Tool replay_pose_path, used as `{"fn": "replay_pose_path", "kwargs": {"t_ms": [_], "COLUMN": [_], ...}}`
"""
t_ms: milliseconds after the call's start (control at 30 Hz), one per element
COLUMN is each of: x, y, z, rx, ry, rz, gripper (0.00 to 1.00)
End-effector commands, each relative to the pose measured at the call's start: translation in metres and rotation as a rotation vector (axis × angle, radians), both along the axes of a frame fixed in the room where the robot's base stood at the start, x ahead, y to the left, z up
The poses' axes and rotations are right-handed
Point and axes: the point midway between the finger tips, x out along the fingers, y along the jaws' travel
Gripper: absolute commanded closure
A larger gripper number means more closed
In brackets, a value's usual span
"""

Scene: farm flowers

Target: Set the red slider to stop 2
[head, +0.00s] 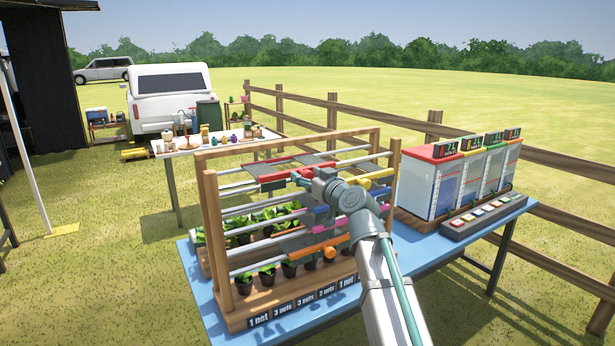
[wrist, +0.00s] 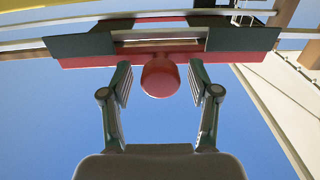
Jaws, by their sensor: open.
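The red slider (head: 284,174) is near the top of a wooden rack with metal rails. In the wrist view it is a red bar (wrist: 85,62) with dark blocks on it and a round red knob (wrist: 161,80) facing me. My gripper (wrist: 160,72) is open, with one finger on each side of the knob and gaps showing on both sides. In the head view my gripper (head: 303,181) is at the slider's front, partly hidden by my wrist. I see no stop marks for this slider.
The wooden rack (head: 213,240) also carries yellow, blue, pink and orange sliders, with potted plants below and net labels (head: 300,301) along its base. A cabinet with several bays (head: 420,187) and a button panel (head: 485,215) stand to the right on the blue table (head: 205,291).

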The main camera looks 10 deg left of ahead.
Motion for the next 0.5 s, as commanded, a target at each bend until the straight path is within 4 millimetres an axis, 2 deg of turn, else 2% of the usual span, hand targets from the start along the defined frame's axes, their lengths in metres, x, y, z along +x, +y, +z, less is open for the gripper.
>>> {"fn": "replay_pose_path", "kwargs": {"t_ms": [267,500], "x": [-0.01,-0.044], "y": [-0.007,-0.032], "z": [-0.001,-0.001], "rx": [0.0,0.001], "ry": [0.0,-0.001], "rz": [0.0,-0.001], "gripper": [0.39,0.39]}}
